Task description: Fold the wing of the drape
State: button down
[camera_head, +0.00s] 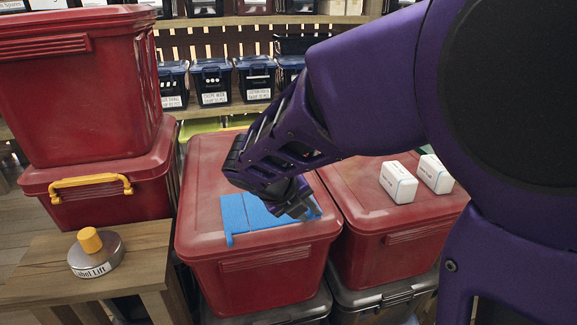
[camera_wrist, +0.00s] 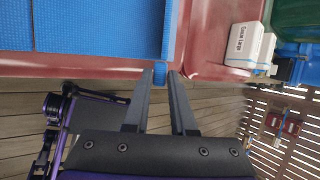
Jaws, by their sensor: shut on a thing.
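The blue drape (camera_head: 240,213) lies on the lid of the middle red bin (camera_head: 203,180). A seam or fold line runs across it, and a narrow tab hangs at its near left corner. My gripper (camera_head: 300,207) is at the drape's right end, low over the lid. In the wrist view the drape (camera_wrist: 95,25) fills the upper left, with a raised-looking edge along its right side. The fingertips (camera_wrist: 160,75) are close together there, with a small blue piece of the drape between them. My arm hides part of the lid behind.
Two white boxes (camera_head: 398,184) (camera_head: 435,173) stand on the right red bin's lid (camera_head: 345,185). A wooden stand (camera_head: 40,275) at left bears a grey disc with a yellow knob (camera_head: 95,250). Stacked red bins (camera_head: 80,100) rise behind it. Shelves with lidded bins (camera_head: 211,80) stand at the back.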

jog(key=shift+w+d+r+y+p, duration=0.1)
jog(key=shift+d+r+y+p, duration=0.3)
jog(key=shift+p, duration=1.3)
jog(key=shift+a+f+g+y, duration=0.1)
jog(key=shift+g+y, duration=0.2)
jog(key=shift+d+r+y+p, duration=0.25)
jog(key=shift+r+y+p, duration=0.05)
jog(key=shift+p, duration=1.45)
jog(key=shift+w+d+m+g+y+p, duration=0.2)
jog(key=shift+m+g+y+p, duration=0.1)
jog(key=shift+y, duration=0.2)
jog(key=shift+d, duration=0.1)
jog(key=shift+w+d+r+g+y, duration=0.1)
jog(key=shift+d+r+g+y, duration=0.2)
jog(key=shift+y, duration=0.5)
jog(key=shift+f, duration=0.1)
